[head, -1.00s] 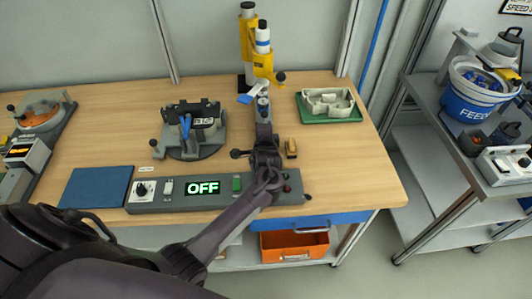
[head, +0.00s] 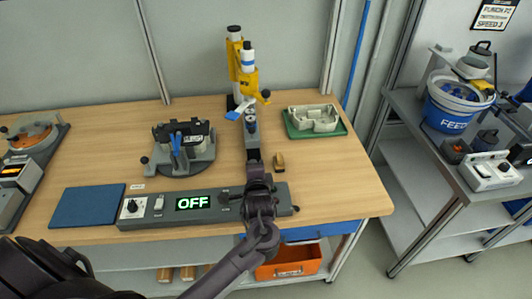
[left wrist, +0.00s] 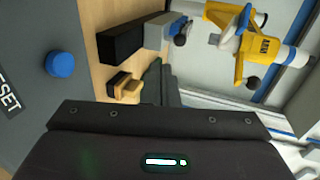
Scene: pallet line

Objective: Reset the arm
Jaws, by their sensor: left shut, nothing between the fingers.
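The grey control panel (head: 150,211) lies along the front of the bench, with a lit OFF display (head: 193,203). My left gripper (head: 257,168) is at the panel's right end, its arm coming up from below. It covers part of the panel there. It is shut and empty. In the left wrist view a blue button (left wrist: 60,64) stands on a grey face, beside white lettering ending in "SET". My gripper's dark body fills the bottom of that view. The fingertips are not clear, and I cannot tell whether they touch anything. My right gripper is out of view.
A yellow machine (head: 248,80) stands behind my gripper. A small tan block (head: 279,161) and a green tray (head: 339,130) are to the right. A clamp fixture (head: 184,150) and blue mat (head: 88,207) are to the left. A blue bucket (head: 443,115) stands on the far-right cart.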

